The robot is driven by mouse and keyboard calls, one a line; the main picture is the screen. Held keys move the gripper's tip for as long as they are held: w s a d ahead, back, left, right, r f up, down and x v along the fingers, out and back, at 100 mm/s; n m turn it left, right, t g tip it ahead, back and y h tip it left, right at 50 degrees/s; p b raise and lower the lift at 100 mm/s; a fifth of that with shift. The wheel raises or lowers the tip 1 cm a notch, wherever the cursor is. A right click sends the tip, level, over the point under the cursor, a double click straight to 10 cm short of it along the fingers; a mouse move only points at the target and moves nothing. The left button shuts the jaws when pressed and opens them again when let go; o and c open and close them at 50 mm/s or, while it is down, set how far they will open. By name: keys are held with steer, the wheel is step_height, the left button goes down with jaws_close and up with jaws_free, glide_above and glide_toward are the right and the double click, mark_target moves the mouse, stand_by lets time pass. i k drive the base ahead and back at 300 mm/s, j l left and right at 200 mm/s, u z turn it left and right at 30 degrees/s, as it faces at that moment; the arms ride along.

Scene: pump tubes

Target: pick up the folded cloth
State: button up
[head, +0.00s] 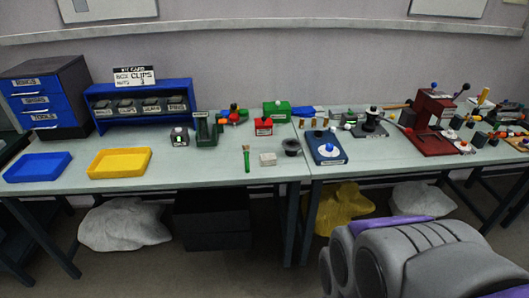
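A small pale grey, block-like piece (267,159) lies flat on the workbench (215,168), close to its front edge; it looks like the folded cloth, though it is too small to be sure. A green brush (246,160) stands to its left and a dark cup (292,147) to its right. A flat blue piece (308,112) lies farther back and could also be cloth. Part of my arm, grey and purple, fills the lower right, in front of the benches. My gripper's fingers do not show.
A yellow tray (120,174) and a blue tray (38,178) sit at the left. A blue base with a white knob (327,149) stands right of the cup. A red press (433,115) and several small tools crowd the right bench. The front strip between yellow tray and brush is clear.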

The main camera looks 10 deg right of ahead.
mark_target(269, 159)
steer(key=i+j+z, duration=0.1)
steer(key=z, duration=0.45)
steer(key=i+j+z, duration=0.2)
steer(key=j, duration=0.2)
steer(key=i+j+z, duration=0.15)
steer(key=j, duration=0.25)
steer(key=i+j+z, duration=0.2)
steer(key=j, duration=0.2)
steer(key=j+z, duration=0.2)
steer(key=j, duration=0.2)
steer(key=j+z, duration=0.15)
steer(key=j, duration=0.35)
steer(key=i+j, duration=0.1)
steer(key=j, duration=0.85)
steer(key=i+j, duration=0.15)
steer(key=j, duration=0.35)
